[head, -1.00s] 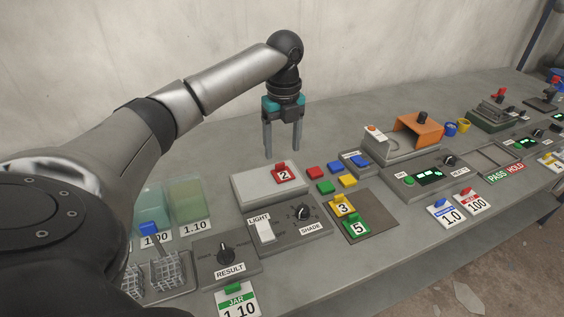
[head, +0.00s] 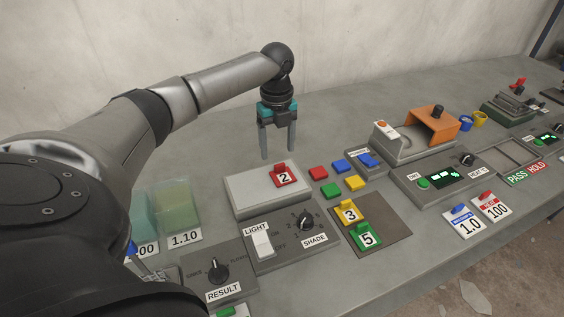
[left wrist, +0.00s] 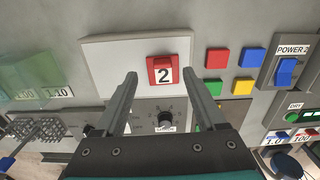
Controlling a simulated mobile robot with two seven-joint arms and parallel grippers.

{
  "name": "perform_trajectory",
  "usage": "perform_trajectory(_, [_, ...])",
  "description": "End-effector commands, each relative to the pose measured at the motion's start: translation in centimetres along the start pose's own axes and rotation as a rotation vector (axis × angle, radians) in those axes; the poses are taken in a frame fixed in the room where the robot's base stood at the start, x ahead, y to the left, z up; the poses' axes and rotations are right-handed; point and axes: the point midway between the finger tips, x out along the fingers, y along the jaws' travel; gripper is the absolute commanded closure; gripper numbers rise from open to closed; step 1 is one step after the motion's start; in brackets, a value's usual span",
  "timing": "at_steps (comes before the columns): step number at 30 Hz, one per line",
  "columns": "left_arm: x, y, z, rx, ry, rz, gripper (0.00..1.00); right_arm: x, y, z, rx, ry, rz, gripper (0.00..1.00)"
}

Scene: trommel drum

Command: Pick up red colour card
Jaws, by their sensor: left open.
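A red card marked 2 (head: 283,175) lies on a pale grey raised plate (head: 245,190). It also shows in the left wrist view (left wrist: 163,75), between and just beyond my fingertips. A plain red square piece (head: 318,173) sits right of the plate on the table, and in the left wrist view (left wrist: 217,58) it is right of my fingers. My left gripper (head: 278,153) is open and empty, pointing down above the plate's back edge, apart from the card. Its open fingers frame the lower view in the left wrist view (left wrist: 160,77). My right gripper is not in view.
Blue (head: 341,166), green (head: 331,190) and yellow (head: 355,183) pieces sit beside the red square. A yellow card 3 (head: 348,214) and green card 5 (head: 366,237) lie on a dark mat. A light and shade panel (head: 290,236) stands in front. The table behind is clear.

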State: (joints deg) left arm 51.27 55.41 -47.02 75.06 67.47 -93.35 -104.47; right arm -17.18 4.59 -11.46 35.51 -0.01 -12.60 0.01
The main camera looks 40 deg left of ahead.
Motion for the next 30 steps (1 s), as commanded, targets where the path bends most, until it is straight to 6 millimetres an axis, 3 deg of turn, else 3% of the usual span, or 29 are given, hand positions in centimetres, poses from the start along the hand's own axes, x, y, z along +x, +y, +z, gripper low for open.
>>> perform_trajectory(5, [0.9, -0.1, -0.1, 0.000, 0.000, 0.000, 0.28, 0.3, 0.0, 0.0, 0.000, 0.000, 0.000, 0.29])
perform_trajectory(15, [5.4, -0.3, -0.8, -0.001, -0.001, 0.001, 0.28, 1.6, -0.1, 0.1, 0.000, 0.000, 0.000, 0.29])
perform_trajectory(22, [5.5, -0.3, -0.8, -0.001, -0.002, -0.001, 0.28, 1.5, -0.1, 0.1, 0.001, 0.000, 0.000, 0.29])
perform_trajectory(30, [5.4, -0.3, -0.8, -0.001, -0.002, 0.000, 0.58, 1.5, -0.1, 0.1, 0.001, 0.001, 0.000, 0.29])
